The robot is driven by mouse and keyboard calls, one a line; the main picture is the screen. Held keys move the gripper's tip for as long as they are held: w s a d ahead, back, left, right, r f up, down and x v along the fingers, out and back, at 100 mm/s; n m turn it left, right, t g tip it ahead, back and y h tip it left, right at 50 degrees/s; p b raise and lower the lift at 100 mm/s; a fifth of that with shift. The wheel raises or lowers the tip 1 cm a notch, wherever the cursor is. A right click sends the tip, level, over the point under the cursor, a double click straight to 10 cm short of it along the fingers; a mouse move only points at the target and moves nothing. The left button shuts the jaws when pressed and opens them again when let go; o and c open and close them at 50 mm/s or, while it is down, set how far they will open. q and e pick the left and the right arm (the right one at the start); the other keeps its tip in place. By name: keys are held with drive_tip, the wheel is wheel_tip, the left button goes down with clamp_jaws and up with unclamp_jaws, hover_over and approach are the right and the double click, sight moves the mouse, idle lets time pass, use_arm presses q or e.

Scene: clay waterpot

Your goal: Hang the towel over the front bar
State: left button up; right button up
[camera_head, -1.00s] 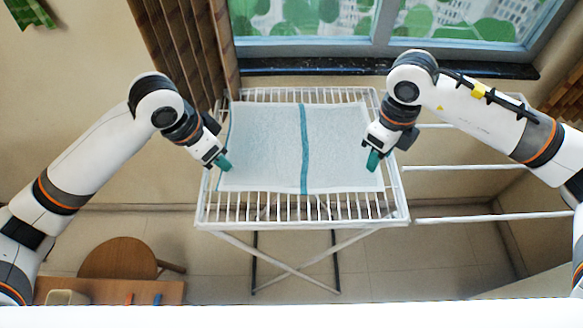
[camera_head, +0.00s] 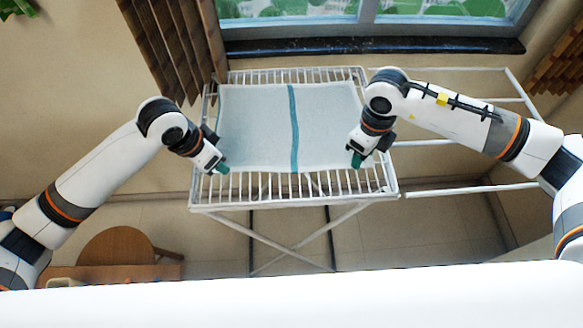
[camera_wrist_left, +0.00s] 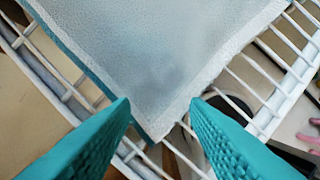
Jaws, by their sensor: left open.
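The pale blue towel (camera_head: 255,125) with a teal stripe lies flat on the slatted top of a white drying rack. The rack's front bar (camera_head: 300,204) runs along its near edge, a little in front of the towel. My left gripper (camera_head: 222,169) is at the towel's near left corner. In the left wrist view, my left gripper (camera_wrist_left: 160,103) is open and the towel corner (camera_wrist_left: 150,118) shows between its teal fingers, not gripped. My right gripper (camera_head: 356,160) is at the near right corner; its jaw gap is hidden.
The rack's side wing (camera_head: 455,190) of white bars extends to the right. A brown curtain (camera_head: 175,45) and a dark window sill (camera_head: 370,46) lie behind the rack. A round wooden stool (camera_head: 115,246) stands at the lower left.

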use_arm(q)
drive_tip(key=shift+f, duration=0.2)
use_arm(e)
drive_tip(key=shift+w+f, duration=0.1)
drive_tip(key=shift+f, duration=0.1)
use_arm(q)
drive_tip(key=shift+f, duration=0.1)
drive_tip(key=shift+c, duration=0.3)
use_arm(e)
drive_tip(key=shift+c, duration=0.3)
use_arm(q)
clamp_jaws()
use_arm(e)
clamp_jaws()
